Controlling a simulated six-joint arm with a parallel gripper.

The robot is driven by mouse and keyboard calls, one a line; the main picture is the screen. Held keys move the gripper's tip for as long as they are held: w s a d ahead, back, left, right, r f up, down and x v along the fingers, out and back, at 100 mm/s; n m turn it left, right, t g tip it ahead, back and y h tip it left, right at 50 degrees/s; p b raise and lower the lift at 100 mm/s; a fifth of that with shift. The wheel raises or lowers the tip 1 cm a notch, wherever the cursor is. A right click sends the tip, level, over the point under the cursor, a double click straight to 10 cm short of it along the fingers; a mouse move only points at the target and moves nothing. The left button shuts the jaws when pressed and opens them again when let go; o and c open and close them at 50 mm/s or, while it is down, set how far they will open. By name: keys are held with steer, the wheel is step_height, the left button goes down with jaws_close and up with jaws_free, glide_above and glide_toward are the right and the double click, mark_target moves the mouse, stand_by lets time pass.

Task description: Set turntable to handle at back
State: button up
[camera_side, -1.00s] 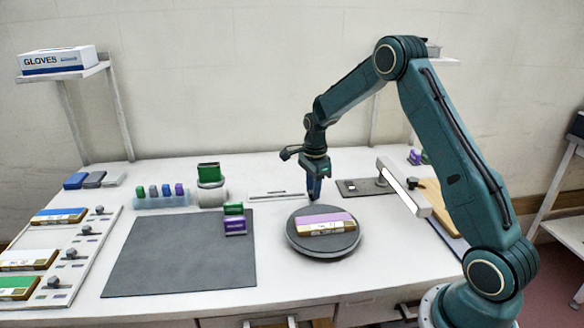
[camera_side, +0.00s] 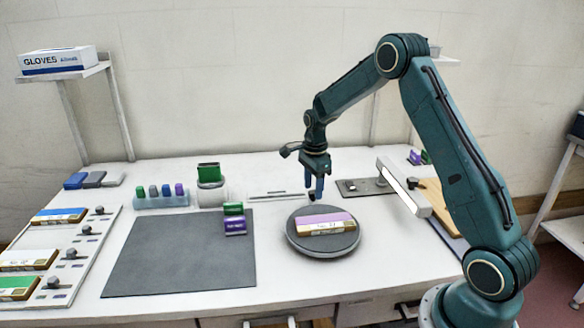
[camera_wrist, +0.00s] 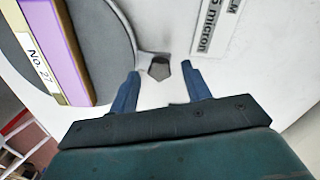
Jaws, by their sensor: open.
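The turntable (camera_side: 300,245) is a dark grey round plate on the white bench, right of the dark mat. A block with a purple top and pale label (camera_side: 325,224) lies on it. In the wrist view the turntable (camera_wrist: 112,50) is at upper left, with the purple block (camera_wrist: 55,45) reading "No. 27". A small dark handle knob (camera_wrist: 159,68) sticks out from the turntable's rim on a grey tab. My gripper (camera_side: 315,196) is at the turntable's back edge, pointing down. In the wrist view my gripper (camera_wrist: 160,68) is open, its blue fingers either side of the knob, apart from it.
A dark mat (camera_side: 180,255) with green and purple blocks (camera_side: 235,226) lies left of the turntable. A lamp-like white bar (camera_side: 405,190) stands to the right. A flat printed strip (camera_side: 282,194) lies behind. White bench is clear in front of the turntable.

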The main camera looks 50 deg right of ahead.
step_height(320, 180, up, 13)
stand_by(0.6)
steer(key=shift+r, duration=0.1)
steer(key=s+a+r+n+t, duration=0.3)
steer(key=s+a+r+n, duration=0.8)
steer(key=s+a, duration=0.15)
steer(key=s+a+f+n+t, duration=0.1)
steer(key=s+a+n, duration=0.2)
steer(key=s+n, duration=0.3)
steer(key=s+a+f+n+t, duration=0.1)
steer(key=s+a+n, duration=0.3)
steer(key=s, duration=0.6)
steer(key=shift+s+a+f+n+t, duration=0.15)
steer(key=shift+f+n+t, duration=0.2)
steer(key=shift+n, duration=0.85)
